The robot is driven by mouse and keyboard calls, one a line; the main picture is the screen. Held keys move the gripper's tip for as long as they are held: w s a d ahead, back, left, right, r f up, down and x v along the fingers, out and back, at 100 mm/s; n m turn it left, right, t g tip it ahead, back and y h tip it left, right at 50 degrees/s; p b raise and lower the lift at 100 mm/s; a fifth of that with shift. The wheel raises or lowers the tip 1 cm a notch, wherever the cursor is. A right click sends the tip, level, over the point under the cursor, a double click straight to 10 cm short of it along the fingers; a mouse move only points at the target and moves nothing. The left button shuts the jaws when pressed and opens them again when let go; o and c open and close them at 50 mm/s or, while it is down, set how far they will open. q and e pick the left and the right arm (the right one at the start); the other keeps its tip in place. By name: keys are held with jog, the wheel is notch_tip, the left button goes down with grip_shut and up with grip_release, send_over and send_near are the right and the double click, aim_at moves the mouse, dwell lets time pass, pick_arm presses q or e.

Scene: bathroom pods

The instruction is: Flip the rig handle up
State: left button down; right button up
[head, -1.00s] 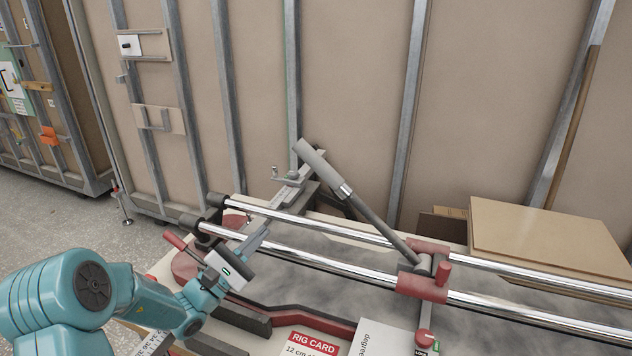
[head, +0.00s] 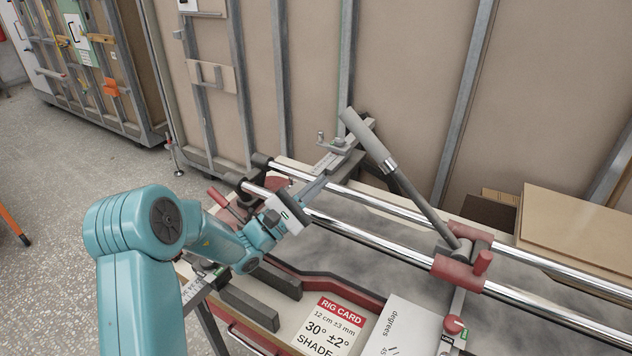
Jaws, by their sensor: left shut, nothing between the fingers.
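The rig handle (head: 400,178) is a grey lever with a thick light-grey grip (head: 368,138) and a metal collar. It leans up and to the left from a red pivot block (head: 459,262) on two chrome rails. My left gripper (head: 318,186) is shut and empty. My right gripper is out of view.
A red-headed rig card (head: 330,325) and a white degrees card (head: 398,330) lie at the front. A tan board (head: 580,232) lies at the right. Panel walls stand behind.

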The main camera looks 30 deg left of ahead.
pick_arm(q)
jog(key=w+d+r+p, duration=0.3)
jog(key=w+d+r, duration=0.1)
jog(key=w+r, duration=0.1)
jog(key=shift+x, duration=0.75)
jog(key=shift+r, duration=0.15)
jog(key=shift+r, duration=0.1)
